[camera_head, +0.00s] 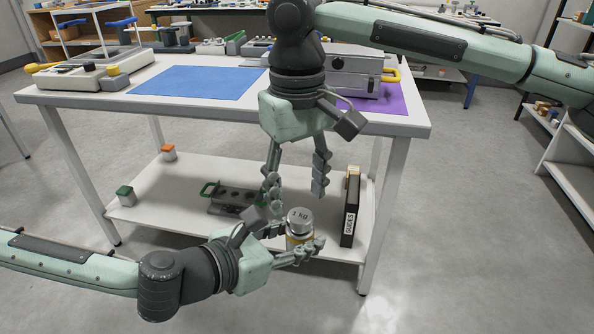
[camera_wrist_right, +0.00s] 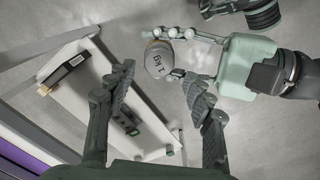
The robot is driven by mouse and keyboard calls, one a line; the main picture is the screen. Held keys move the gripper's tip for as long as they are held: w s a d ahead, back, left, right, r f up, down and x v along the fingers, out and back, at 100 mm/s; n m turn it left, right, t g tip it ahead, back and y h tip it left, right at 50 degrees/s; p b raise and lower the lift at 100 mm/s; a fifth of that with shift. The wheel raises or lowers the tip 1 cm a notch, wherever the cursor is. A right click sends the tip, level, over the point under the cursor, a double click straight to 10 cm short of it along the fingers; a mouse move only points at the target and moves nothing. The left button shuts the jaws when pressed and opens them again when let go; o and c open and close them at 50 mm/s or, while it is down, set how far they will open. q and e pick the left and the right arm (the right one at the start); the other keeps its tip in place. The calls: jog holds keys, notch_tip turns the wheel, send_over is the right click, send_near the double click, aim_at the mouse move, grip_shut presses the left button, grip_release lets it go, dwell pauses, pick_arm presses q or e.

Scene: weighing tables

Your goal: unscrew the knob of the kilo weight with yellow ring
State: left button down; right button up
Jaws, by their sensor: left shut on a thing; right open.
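The kilo weight (camera_head: 300,218) is a grey metal cylinder marked "1 kg" with a yellow ring (camera_head: 299,239) low on its body. My left gripper (camera_head: 296,243) is shut on it and holds it upright near the front edge of the lower shelf. The weight also shows in the right wrist view (camera_wrist_right: 158,59), with the left gripper (camera_wrist_right: 180,57) around it. My right gripper (camera_head: 296,186) is open and points down above the weight, apart from it. It is empty between its fingers in the right wrist view (camera_wrist_right: 166,98). A knob cannot be told apart from the weight's top.
A black binder marked "GUIDES" (camera_head: 349,216) stands on the lower shelf (camera_head: 160,205) right of the weight. A green-handled weight rack (camera_head: 232,197) lies behind left. Small green (camera_head: 125,195) and orange-topped (camera_head: 168,152) blocks stand further left. The tabletop holds a blue mat (camera_head: 200,80) and grey case (camera_head: 352,75).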

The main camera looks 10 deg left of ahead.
aim_at(296, 218)
jog(key=shift+f, duration=2.25)
jog(key=c, duration=1.2)
jog(key=n, duration=0.5)
jog(key=shift+s+a, duration=0.15)
jog(key=shift+s, duration=0.05)
jog(key=n, duration=0.4)
jog(key=shift+n, duration=0.4)
jog(key=n, duration=0.3)
jog(key=shift+s, duration=0.15)
jog(key=shift+r, duration=0.3)
